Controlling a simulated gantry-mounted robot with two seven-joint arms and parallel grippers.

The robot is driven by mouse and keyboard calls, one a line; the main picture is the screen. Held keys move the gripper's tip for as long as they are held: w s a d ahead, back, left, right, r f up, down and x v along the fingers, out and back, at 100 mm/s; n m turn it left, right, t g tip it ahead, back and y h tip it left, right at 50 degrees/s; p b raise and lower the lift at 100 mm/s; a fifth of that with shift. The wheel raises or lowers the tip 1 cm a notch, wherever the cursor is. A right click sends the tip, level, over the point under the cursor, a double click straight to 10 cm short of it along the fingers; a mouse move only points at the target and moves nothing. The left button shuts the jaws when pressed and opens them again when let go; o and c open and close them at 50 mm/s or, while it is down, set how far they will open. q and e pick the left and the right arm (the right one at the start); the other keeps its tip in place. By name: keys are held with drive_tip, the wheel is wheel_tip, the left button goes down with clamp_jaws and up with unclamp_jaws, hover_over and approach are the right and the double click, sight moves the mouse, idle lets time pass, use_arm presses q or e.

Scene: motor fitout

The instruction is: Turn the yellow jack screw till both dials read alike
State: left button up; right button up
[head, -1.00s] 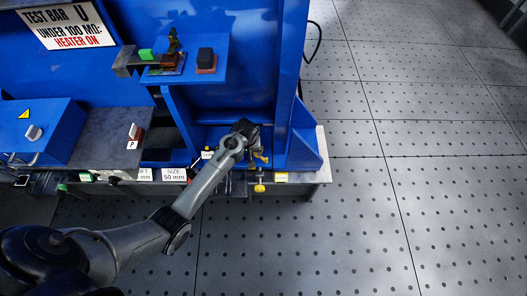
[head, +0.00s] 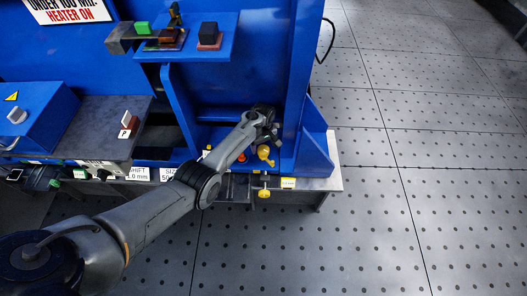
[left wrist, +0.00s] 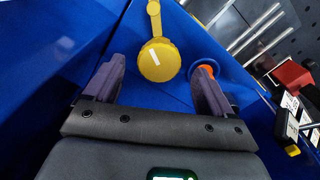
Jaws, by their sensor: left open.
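The yellow jack screw (head: 264,152) has a round head with a side arm and sits low in the blue frame. In the left wrist view its head (left wrist: 158,62) bears a white line. My left gripper (head: 267,125) is open and empty, just behind the screw in the head view. In the left wrist view the yellow head appears between and slightly beyond the two spread fingers, with no contact visible. I cannot make out either dial's face. My right gripper is not in view.
An orange part (left wrist: 205,71) is close to the right finger in the left wrist view. Another yellow knob (head: 264,193) hangs at the bench's front edge. The perforated floor (head: 420,220) at right is clear.

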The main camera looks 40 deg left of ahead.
sight(263, 153)
use_arm(q)
drive_tip(key=shift+f+b, duration=0.7)
drive_tip(key=shift+f, duration=0.6)
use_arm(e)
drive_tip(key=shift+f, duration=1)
use_arm(q)
drive_tip(key=c, duration=1.1)
drive_tip(key=shift+o, duration=0.2)
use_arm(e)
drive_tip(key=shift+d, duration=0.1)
use_arm(q)
drive_tip(key=shift+m, duration=0.4)
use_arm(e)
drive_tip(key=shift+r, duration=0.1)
